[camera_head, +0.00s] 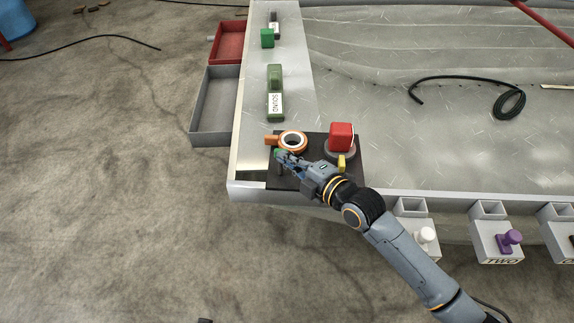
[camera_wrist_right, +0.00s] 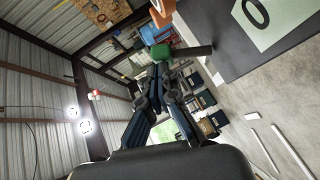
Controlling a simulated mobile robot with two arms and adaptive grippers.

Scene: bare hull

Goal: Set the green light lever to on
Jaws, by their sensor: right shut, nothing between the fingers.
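A small green-tipped lever (camera_head: 277,153) is at the left of the dark panel, partly hidden by my right gripper (camera_head: 284,157). In the right wrist view its green knob (camera_wrist_right: 155,57) stands at the end of a dark bar (camera_wrist_right: 192,51). My right gripper (camera_wrist_right: 158,75) is shut and empty, with its fingertips right at the green knob. I cannot tell whether they touch. A pale label (camera_wrist_right: 262,18) with a dark "0" or "O" shows at the upper right. My left gripper is not in view.
The dark panel (camera_head: 351,176) also carries an orange-and-white ring (camera_head: 292,141), a red block (camera_head: 341,136) and a small yellow piece (camera_head: 341,162). A grey tray (camera_head: 196,112) is left.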

